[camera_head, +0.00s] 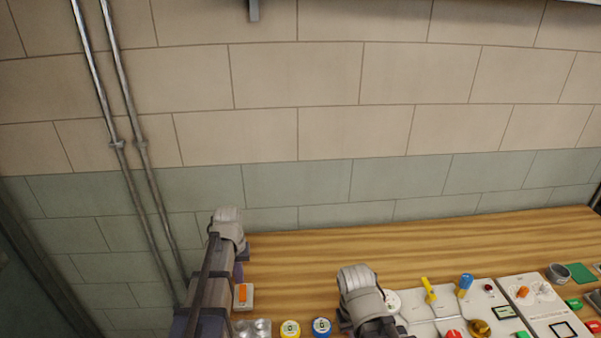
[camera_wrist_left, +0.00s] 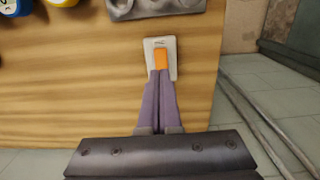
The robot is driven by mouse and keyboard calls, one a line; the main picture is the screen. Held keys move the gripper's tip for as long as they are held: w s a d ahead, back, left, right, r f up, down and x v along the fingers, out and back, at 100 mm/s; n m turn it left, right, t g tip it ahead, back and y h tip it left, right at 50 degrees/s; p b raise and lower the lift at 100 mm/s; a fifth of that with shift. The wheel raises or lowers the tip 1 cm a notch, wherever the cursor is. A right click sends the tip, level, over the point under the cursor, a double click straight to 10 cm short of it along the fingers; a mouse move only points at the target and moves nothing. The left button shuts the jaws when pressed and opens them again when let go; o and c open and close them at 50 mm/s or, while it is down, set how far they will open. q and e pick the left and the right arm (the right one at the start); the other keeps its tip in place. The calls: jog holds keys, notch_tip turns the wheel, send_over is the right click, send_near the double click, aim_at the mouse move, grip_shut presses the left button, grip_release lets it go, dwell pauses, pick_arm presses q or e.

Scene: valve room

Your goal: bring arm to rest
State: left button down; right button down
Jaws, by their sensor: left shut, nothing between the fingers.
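My left gripper (camera_wrist_left: 161,74) shows in the left wrist view with its two purple fingers together and nothing between them. The fingertips are close to a white plate with an orange rocker switch (camera_wrist_left: 161,58) on the wooden bench. I cannot tell whether they touch it. In the head view, the switch plate (camera_head: 243,298) lies near the bench's left end. My left arm stands beside it, and a little of the purple left gripper (camera_head: 239,273) shows just above the plate. A part of my right arm stands at the bottom middle. My right gripper is not in view.
The wooden bench (camera_head: 420,245) is bare along its back. Control panels (camera_head: 505,290) fill the right. Pipes (camera_head: 137,150) run down the wall at left.

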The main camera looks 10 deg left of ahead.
pick_arm(q)
jog(key=s+d+m+b, duration=0.1)
jog(key=s+d+m, duration=0.2)
jog(key=s+d, duration=0.4)
jog(key=s+d+f+m+y, duration=0.1)
jog(key=s+d+m, duration=0.2)
jog(key=s+d, duration=0.4)
jog(key=d, duration=0.7)
jog(key=shift+s+d+f+m+b, duration=0.3)
jog(key=shift+d+b, duration=0.05)
